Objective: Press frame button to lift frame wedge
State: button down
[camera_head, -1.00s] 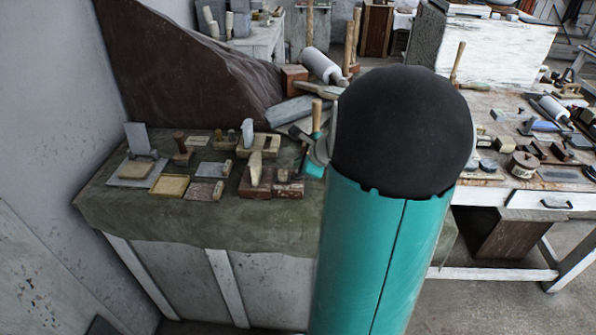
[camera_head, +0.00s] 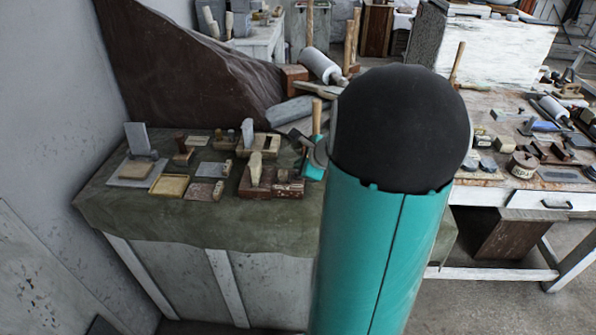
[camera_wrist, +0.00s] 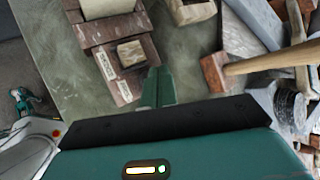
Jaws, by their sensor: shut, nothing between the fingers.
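A reddish-brown wooden frame (camera_head: 262,190) lies on the green-covered table, with a pale wedge (camera_head: 256,168) standing in it. A small block, which looks like its button (camera_head: 283,175), sits on its right part. The wrist view shows the frame (camera_wrist: 122,88), the pale square-topped button (camera_wrist: 131,53) and part of the wedge (camera_wrist: 106,8), cut off by the top edge. My gripper (camera_wrist: 157,88) is shut and empty, its fingertips just right of the frame and below the button in the picture. Contact cannot be told. In the head view my arm hides most of the gripper.
A similar pale frame (camera_head: 262,145) lies behind. A mallet (camera_wrist: 230,68) lies right of my fingers in the wrist view, near grey blocks (camera_head: 290,110). Several small boards and a yellow tray (camera_head: 169,186) lie left. A cluttered white table (camera_head: 510,205) stands right.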

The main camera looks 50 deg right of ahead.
jog(key=shift+f, duration=0.55)
dwell(0.8)
jog(key=shift+r, duration=1)
notch_tip(320, 180, up, 5)
dwell(0.4)
dwell(0.7)
